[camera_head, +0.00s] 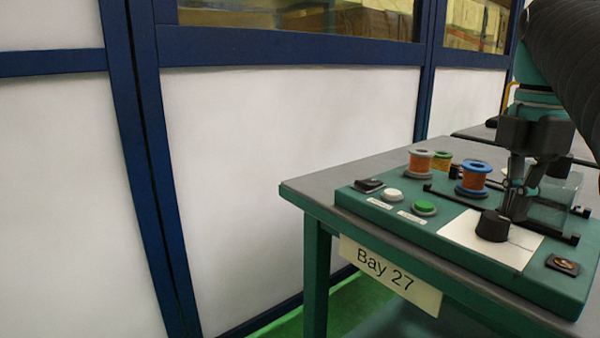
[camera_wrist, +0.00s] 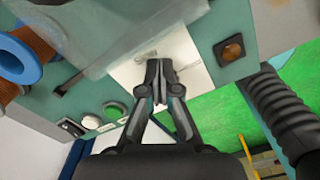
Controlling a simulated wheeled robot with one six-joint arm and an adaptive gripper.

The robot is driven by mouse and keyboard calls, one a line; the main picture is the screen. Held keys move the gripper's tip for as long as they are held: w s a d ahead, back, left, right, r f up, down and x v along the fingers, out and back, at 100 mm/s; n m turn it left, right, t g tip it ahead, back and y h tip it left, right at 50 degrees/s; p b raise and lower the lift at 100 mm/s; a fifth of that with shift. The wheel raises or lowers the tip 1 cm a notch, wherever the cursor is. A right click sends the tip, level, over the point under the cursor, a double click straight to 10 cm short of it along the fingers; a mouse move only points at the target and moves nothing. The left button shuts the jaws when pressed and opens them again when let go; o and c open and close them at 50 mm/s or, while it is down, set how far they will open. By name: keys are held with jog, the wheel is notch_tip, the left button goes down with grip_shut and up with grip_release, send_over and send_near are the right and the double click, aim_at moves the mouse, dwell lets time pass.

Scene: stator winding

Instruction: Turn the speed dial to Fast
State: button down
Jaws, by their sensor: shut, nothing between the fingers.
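The speed dial (camera_head: 492,226) is a black round knob on a white plate (camera_head: 462,235) at the front of the teal panel. My gripper (camera_head: 515,212) points down just behind and to the right of the dial, its tips close to it. I cannot tell whether they touch. In the wrist view my gripper (camera_wrist: 160,68) has its fingertips together over the white plate (camera_wrist: 190,52), with nothing seen between them. The dial is not clearly seen there, likely hidden by the fingers. The scale words cannot be read.
A green button (camera_head: 424,207), a white button (camera_head: 391,194) and a black switch (camera_head: 369,185) sit left on the panel. Spools, including a blue one (camera_head: 474,176), stand behind. A clear cover (camera_wrist: 125,30) is near my gripper. A square amber-centred control (camera_head: 563,265) is at right.

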jog(key=shift+d+r, duration=0.1)
jog(key=shift+d, duration=0.05)
jog(key=shift+w+d+p, duration=0.1)
jog(key=shift+d+p, duration=0.1)
jog(key=shift+p, duration=0.15)
notch_tip(320, 180, up, 2)
jog(key=shift+r+p, duration=0.15)
jog(key=shift+p, duration=1.05)
notch_tip(320, 180, up, 4)
jog(key=shift+f, duration=0.25)
